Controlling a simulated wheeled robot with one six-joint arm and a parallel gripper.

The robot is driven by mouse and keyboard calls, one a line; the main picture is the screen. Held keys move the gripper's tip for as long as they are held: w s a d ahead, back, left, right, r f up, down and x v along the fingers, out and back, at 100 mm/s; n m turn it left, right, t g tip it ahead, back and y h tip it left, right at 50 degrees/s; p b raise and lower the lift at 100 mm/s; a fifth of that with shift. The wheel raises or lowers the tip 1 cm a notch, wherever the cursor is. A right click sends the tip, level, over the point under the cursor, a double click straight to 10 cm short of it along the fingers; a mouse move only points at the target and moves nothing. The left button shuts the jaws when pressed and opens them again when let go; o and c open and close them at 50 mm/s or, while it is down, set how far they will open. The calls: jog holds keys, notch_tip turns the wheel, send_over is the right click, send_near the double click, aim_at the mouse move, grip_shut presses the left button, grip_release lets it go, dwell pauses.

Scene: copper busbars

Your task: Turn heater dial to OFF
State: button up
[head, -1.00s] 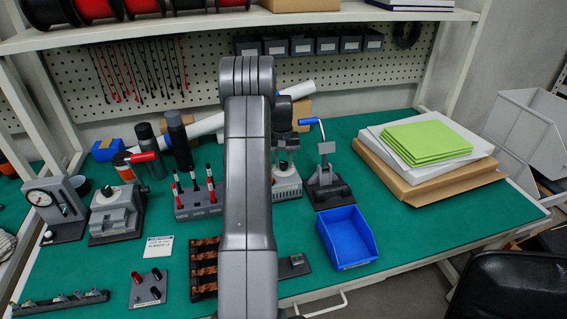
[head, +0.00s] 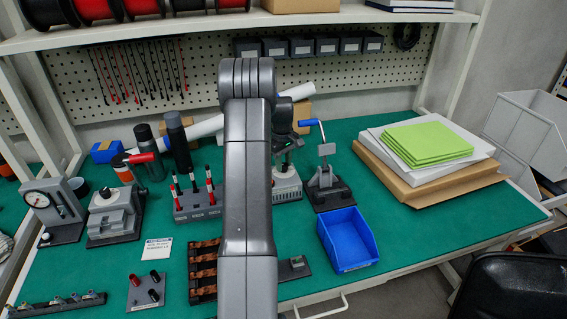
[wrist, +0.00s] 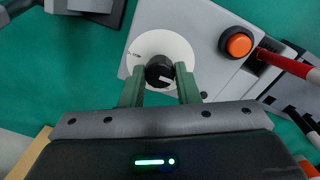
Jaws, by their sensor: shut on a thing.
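The heater's black dial knob (wrist: 159,72) sits on a round white dial face (wrist: 165,45) in the wrist view. A pale mark on the knob points to the right; small print on the face is too small to read. My gripper (wrist: 160,84) has its green fingers on either side of the knob, shut on it. In the head view the heater (head: 286,188) is a pale box with slots at the bench's middle, and my gripper (head: 286,150) is above it. My arm hides part of it.
An orange button (wrist: 238,43) stands beside the dial. A rack of red and black-handled tools (head: 198,205) is left of the heater. A black clamp (head: 330,190) is to its right, with a blue bin (head: 347,238) in front. Green bench shows between.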

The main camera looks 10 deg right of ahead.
dwell(0.4)
jog(key=o, duration=1)
jog(key=shift+c, duration=0.2)
jog(key=shift+r, duration=0.1)
notch_tip(320, 180, up, 14)
jog(key=shift+a+b, duration=0.2)
jog(key=shift+b, duration=0.1)
jog(key=shift+s+f, duration=0.1)
jog(key=shift+f, duration=0.15)
jog(key=f, duration=1.3)
jog(key=shift+d+f+p, duration=0.2)
jog(key=shift+f+p, duration=0.1)
jog(key=shift+f, duration=0.05)
jog(key=shift+r, duration=0.1)
